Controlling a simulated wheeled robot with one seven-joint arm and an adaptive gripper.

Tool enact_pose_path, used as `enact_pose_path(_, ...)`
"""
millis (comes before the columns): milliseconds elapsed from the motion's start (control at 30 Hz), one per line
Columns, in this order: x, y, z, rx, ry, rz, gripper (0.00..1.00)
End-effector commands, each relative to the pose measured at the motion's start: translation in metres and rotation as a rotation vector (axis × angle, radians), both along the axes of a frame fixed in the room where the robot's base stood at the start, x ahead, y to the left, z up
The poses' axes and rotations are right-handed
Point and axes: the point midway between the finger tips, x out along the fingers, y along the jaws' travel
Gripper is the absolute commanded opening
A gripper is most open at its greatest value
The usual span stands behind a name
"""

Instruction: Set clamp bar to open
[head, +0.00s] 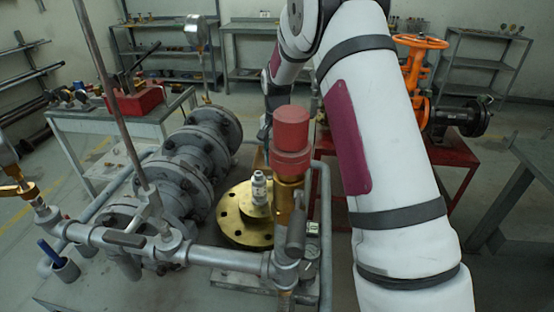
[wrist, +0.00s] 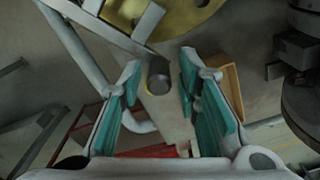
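No part is clearly marked as the clamp bar, so I cannot tell which one it is. Two grey lever-like bars show on the pipework in the head view: one lies flat on the front pipe (head: 124,239), the other stands upright beside the brass body (head: 296,230). My gripper (wrist: 158,85) is open in the wrist view, its teal-padded fingers apart. A dark, round-ended grey rod (wrist: 158,72) shows in the gap between the fingertips; I cannot tell if it is within their reach. Nothing is gripped. In the head view the fingers are hidden behind the red cap (head: 291,140) and my arm.
Flanged grey pipe (head: 180,165) and a brass flange (head: 240,215) crowd the bench. A thin upright rod (head: 110,95) and a gauge (head: 196,30) rise at left. An orange handwheel valve (head: 420,42) stands on a red table behind. Floor shows at right.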

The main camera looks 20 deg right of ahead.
Motion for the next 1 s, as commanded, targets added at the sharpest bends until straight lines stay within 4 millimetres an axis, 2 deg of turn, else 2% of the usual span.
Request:
enact_pose_path(267, -0.001, 0.0, -0.001, 0.001, 0.004, 0.0, 0.36)
enact_pose_path(433, -0.001, 0.0, 0.009, 0.001, 0.002, 0.001, 0.36)
enact_pose_path(567, 0.0, 0.001, 0.031, 0.0, 0.0, 0.001, 0.36)
enact_pose_path(800, 0.0, 0.0, 0.08, 0.0, 0.0, 0.0, 0.36)
enact_pose_path(1000, -0.001, 0.0, 0.109, 0.0, 0.001, 0.0, 0.36)
